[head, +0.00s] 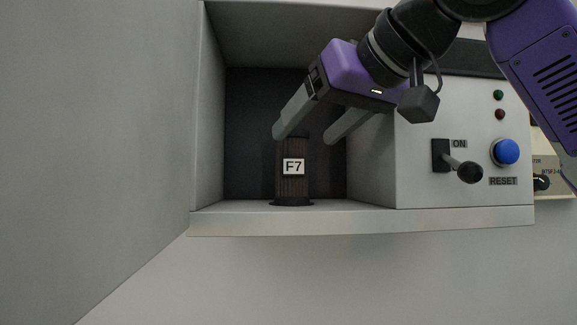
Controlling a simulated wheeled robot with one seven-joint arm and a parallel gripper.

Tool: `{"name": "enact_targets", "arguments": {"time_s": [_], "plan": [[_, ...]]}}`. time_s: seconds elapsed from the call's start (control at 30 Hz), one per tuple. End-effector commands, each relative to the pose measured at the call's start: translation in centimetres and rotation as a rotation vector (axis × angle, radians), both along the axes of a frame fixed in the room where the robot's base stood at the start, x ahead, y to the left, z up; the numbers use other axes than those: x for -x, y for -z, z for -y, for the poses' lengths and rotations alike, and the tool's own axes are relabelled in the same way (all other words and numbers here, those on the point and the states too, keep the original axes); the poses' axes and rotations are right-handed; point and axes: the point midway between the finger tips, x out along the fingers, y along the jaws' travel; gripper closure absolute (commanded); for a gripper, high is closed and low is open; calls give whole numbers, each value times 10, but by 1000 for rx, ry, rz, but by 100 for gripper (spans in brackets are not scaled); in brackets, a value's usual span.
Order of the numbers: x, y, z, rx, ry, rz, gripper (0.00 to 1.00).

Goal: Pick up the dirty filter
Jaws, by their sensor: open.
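The filter (292,185) is a dark brown, ribbed upright cylinder with a white "F7" label, standing on a dark round base inside an open recess. My gripper (303,138) reaches into the recess from the upper right, its grey fingers spread apart. The left finger's tip is at the filter's top left edge in the picture, and the right finger's tip is to the right of its top. The gripper holds nothing. I cannot tell whether a finger touches the filter or is only in front of it.
The recess (211,150) has a grey left wall and a front ledge (350,222). Right of it is a panel with a black lever switch (466,171) marked ON, a blue RESET button (505,152), a green lamp (498,95) and a red lamp (500,114).

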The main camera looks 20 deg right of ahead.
Motion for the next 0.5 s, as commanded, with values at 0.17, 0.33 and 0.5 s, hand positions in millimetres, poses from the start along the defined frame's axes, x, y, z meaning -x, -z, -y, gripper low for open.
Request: {"name": "enact_targets", "arguments": {"time_s": [0.17,0.33,0.5], "plan": [[-17,2,-2,0,1,0,28],[-41,8,-5,1,1,-1,28],[-55,16,-8,-1,-1,1,28]]}}
